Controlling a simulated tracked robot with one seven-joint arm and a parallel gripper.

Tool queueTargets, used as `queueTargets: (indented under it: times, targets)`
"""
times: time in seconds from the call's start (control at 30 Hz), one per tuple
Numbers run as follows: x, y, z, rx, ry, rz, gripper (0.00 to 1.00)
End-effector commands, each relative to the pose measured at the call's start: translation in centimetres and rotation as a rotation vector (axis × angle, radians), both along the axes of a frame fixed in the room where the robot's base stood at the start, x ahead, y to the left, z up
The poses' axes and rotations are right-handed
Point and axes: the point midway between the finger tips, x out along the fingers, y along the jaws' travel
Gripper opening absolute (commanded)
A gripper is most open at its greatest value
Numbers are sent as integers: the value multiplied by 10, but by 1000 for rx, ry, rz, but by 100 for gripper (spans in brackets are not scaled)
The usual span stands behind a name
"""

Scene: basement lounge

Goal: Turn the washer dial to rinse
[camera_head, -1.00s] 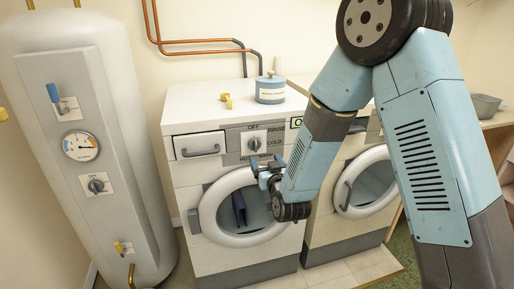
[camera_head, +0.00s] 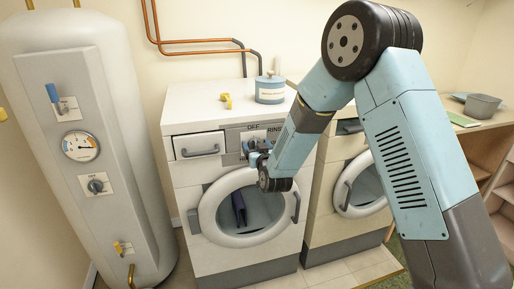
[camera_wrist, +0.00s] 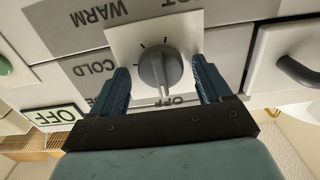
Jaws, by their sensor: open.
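The washer (camera_head: 190,130) is white with a round door. Its grey dial (camera_wrist: 160,68) sits on a pale square plate in the wrist view, which sees the panel upside down. The dial's ridge points down in that picture, roughly toward the partly covered OFF label (camera_wrist: 184,99). COLD and WARM labels show to the left; RINSE (camera_head: 276,128) shows in part in the head view. My gripper (camera_wrist: 160,67) is open, its blue fingers on either side of the dial with gaps visible. The gripper and arm hide much of the dial in the head view.
A drawer handle (camera_wrist: 298,72) lies beside the panel. A blue canister (camera_head: 270,90) and a yellow item (camera_head: 226,101) stand on the washer top. A second machine (camera_head: 333,215) is at right, a boiler (camera_head: 70,190) at left.

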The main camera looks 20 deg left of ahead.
Motion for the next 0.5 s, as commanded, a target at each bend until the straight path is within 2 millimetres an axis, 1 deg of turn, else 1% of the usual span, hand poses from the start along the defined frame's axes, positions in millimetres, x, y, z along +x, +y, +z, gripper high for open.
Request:
queueTargets:
  times: [0.1,0.5]
  targets:
    - [0,0,0,0,0,0,78]
    - [0,0,0,0,0,0,39]
